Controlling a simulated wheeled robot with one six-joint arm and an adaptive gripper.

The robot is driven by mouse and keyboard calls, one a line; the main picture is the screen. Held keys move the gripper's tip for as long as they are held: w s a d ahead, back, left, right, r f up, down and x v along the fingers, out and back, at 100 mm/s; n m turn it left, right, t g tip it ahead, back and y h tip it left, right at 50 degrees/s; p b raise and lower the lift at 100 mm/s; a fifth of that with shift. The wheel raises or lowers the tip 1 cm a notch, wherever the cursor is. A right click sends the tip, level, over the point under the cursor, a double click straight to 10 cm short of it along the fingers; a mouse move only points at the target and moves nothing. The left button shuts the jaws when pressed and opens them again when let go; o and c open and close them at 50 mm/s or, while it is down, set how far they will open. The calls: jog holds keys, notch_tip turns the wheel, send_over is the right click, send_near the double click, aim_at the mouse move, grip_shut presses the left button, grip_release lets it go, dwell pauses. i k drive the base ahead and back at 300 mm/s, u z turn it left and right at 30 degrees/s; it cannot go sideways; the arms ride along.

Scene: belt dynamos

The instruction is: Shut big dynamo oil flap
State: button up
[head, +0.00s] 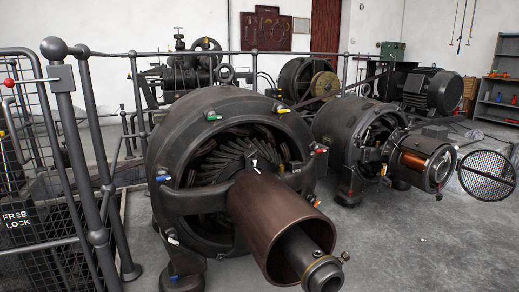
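The big dynamo (180,150) stands in the middle left, a dark round housing with its open end facing me. A brown cylinder (262,215) projects from it towards me, with a dark shaft (312,262) coming out of its end. Small coloured fittings in green, yellow, red, blue and white sit around the housing rim. My gripper is not in view.
A metal railing with a mesh panel (40,225) stands close on the left. A smaller dynamo (345,130) is behind on the right, with a round mesh cover (488,175) swung out beside it. Grey floor (425,245) is free at the front right.

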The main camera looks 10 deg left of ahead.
aim_at(251, 150)
jog(key=z, duration=0.5)
jog(key=i, duration=1.05)
jog(key=u, duration=0.6)
